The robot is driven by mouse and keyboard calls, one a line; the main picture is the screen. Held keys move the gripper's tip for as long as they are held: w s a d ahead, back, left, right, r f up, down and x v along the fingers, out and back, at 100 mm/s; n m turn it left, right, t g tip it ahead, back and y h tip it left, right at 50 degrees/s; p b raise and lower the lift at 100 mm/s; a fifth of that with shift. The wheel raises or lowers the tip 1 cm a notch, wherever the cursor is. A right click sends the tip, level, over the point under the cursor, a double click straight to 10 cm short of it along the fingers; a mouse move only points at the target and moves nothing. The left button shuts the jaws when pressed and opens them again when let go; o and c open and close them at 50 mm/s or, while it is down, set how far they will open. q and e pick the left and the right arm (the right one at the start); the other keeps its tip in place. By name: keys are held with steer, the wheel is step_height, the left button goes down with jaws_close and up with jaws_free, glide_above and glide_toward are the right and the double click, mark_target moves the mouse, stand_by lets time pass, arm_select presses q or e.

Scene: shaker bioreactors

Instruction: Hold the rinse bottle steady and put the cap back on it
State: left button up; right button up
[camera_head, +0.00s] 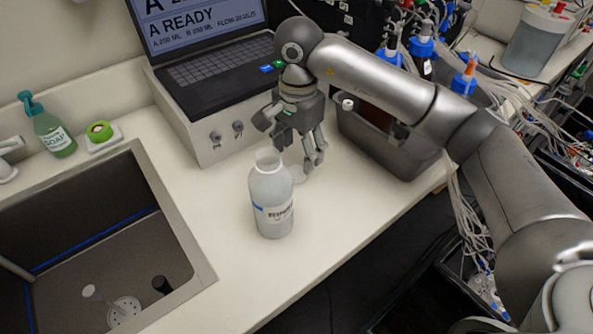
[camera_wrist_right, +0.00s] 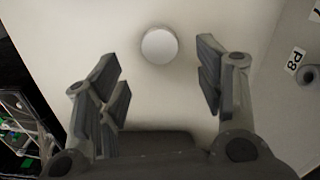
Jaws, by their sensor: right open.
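The white rinse bottle (camera_head: 271,200) stands upright and uncapped on the counter, its open neck facing up and a printed label on its front. A white round cap (camera_wrist_right: 159,46) lies on the counter in the right wrist view, apart from the fingers. In the head view the cap (camera_head: 298,174) is a pale disc just behind the bottle, partly hidden. My right gripper (camera_head: 300,154) is open and points down over the counter behind the bottle. In its wrist view the open fingers (camera_wrist_right: 162,72) lie either side of the cap's line, with nothing between them. My left gripper is out of view.
A sink (camera_head: 190,262) lies to the left, with a green soap bottle (camera_head: 52,132) and a sponge dish (camera_head: 104,142) behind it. An instrument with a screen and keyboard (camera_head: 212,143) stands behind. A grey bin (camera_head: 385,155) is to the right. The counter front is clear.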

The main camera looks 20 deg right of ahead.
mark_target(297, 170)
steer(key=shift+f+p, duration=0.85)
steer(key=shift+f, duration=1.75)
steer(key=c, duration=0.8)
